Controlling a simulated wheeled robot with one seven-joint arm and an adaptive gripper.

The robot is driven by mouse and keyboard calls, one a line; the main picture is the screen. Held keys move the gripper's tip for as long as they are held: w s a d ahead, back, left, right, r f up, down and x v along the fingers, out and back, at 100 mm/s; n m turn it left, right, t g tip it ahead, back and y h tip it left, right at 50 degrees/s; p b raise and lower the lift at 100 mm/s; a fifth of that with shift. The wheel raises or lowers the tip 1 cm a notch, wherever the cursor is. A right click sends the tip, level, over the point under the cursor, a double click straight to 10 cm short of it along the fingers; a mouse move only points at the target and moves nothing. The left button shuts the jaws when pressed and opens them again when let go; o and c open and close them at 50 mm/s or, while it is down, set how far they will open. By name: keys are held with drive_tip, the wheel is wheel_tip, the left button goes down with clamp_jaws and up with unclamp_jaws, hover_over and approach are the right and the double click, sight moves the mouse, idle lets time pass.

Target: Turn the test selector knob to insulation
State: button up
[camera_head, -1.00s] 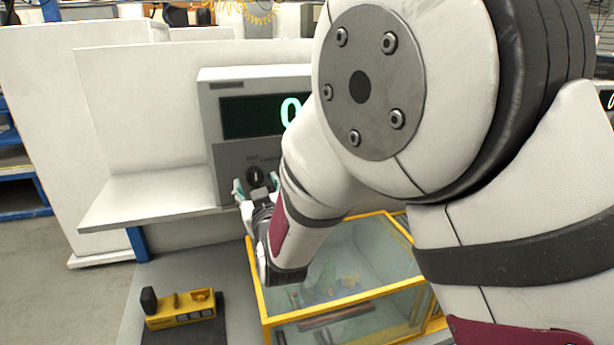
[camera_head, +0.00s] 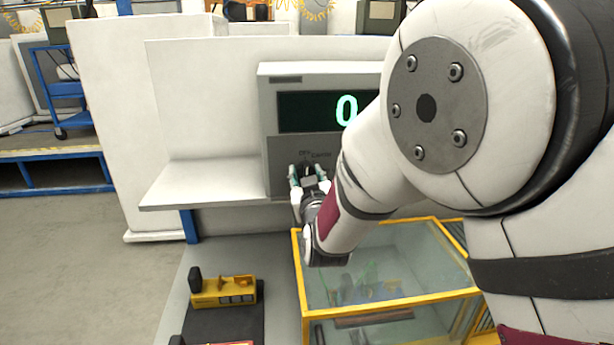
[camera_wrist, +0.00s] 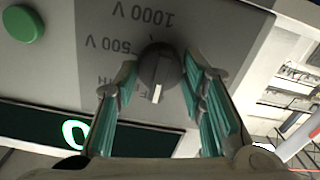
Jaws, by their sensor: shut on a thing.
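The test selector knob (camera_wrist: 160,68) is a dark round knob with a white pointer mark, on the grey panel of the tester (camera_head: 268,110). My gripper (camera_head: 309,180) is at this panel below the display. In the wrist view my gripper (camera_wrist: 161,88) has its green-padded fingers on both sides of the knob, shut on it. This view is upside down. The white mark points toward the display side, at lettering partly covered by the fingers. "500 V" and "1000 V" are readable on the panel. I cannot make out an insulation label.
The display (camera_head: 310,111) shows a green 0. A green button (camera_wrist: 23,23) is on the panel. A glass box with a yellow frame (camera_head: 380,308) stands below my arm. A yellow device (camera_head: 224,291) lies on a dark mat to the left. The white shelf (camera_head: 205,182) is bare.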

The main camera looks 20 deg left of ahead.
drive_tip(key=m+b, duration=0.3)
drive_tip(key=m, duration=0.1)
drive_tip(key=shift+w+f+m, duration=0.1)
drive_tip(key=shift+w+m, duration=0.05)
drive_tip(key=shift+m, duration=0.25)
drive_tip(key=m+b, duration=0.4)
drive_tip(key=m, duration=0.1)
drive_tip(key=shift+d, duration=0.1)
drive_tip(key=m+b, duration=0.5)
drive_tip(key=b, duration=0.1)
drive_tip(key=shift+f+m, duration=0.1)
drive_tip(key=shift+m, duration=0.3)
drive_tip(key=m+b, duration=0.4)
drive_tip(key=shift+b, duration=0.4)
drive_tip(key=o, duration=1.1)
drive_tip(key=shift+o, duration=0.2)
